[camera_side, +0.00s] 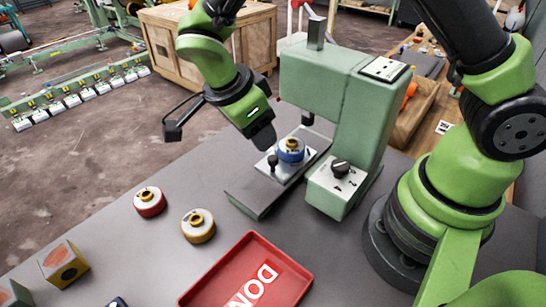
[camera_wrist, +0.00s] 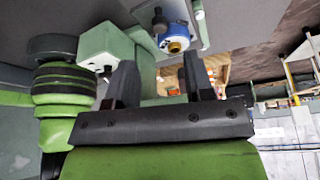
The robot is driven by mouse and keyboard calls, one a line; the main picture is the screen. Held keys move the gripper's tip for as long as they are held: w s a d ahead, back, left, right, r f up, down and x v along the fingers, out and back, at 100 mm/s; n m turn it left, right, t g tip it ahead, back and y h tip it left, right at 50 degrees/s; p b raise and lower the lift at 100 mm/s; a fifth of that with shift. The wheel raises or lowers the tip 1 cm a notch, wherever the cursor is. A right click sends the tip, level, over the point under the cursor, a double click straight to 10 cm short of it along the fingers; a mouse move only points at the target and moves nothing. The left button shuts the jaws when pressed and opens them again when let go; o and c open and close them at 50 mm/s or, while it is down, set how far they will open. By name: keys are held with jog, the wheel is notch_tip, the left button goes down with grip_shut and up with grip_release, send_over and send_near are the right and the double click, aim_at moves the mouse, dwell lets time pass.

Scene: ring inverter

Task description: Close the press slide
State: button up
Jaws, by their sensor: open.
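The green press (camera_side: 325,85) stands on the grey table, with a metal ram above its slide. The press slide (camera_side: 300,168) is a light metal plate on a darker grey base (camera_side: 255,195) and sticks out in front of the press column. A blue-and-white ring with a brass centre (camera_side: 291,149) sits on the slide. A small black knob (camera_side: 272,161) stands upright at the slide's outer end. My gripper (camera_side: 265,140) is open and empty, just above and behind the knob. In the wrist view the knob (camera_wrist: 158,20) and the blue ring (camera_wrist: 174,38) lie beyond my gripper (camera_wrist: 158,75).
A control box (camera_side: 338,180) with a black dial juts from the press front. A red ring (camera_side: 150,202), a yellow ring (camera_side: 198,226) and a red tray (camera_side: 250,275) lie on the table's front left. A wooden-sided block (camera_side: 63,264) stands at the left edge.

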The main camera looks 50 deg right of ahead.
aim_at(272, 158)
jog(key=x, duration=0.9)
jog(key=shift+f, duration=0.25)
